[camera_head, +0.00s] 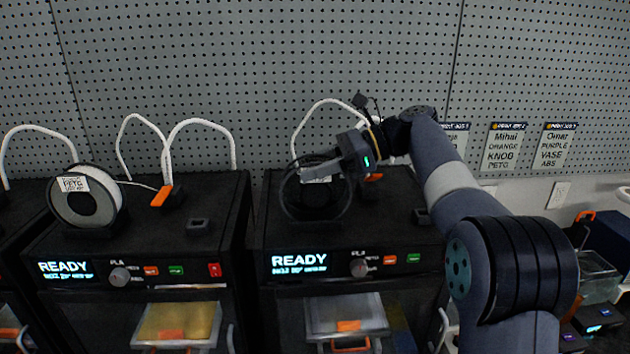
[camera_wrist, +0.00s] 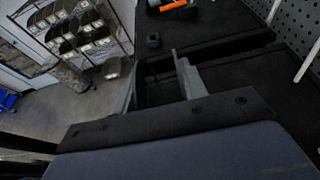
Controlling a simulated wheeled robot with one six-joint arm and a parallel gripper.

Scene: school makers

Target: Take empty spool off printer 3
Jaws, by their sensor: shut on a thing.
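An empty black spool (camera_head: 300,210) stands upright at the front of the top of a black printer (camera_head: 285,238) in the middle of the head view. The printer's panel reads READY; I cannot make out a printer number. My gripper (camera_head: 312,175) comes in from the right, over the upper part of the spool, and is shut on it. In the wrist view my gripper (camera_wrist: 160,85) shows its two grey fingers with a gap between them. The spool is hard to make out there against the dark printer top. I cannot tell whether it still touches its holder.
A second black printer (camera_head: 135,240) on the left carries a spool of white filament (camera_head: 97,205) with a PETG label. White tubes (camera_head: 235,125) arch behind the printers. A grey pegboard wall (camera_head: 290,60) closes the back. Shelves (camera_wrist: 85,35) stand beyond open floor in the wrist view.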

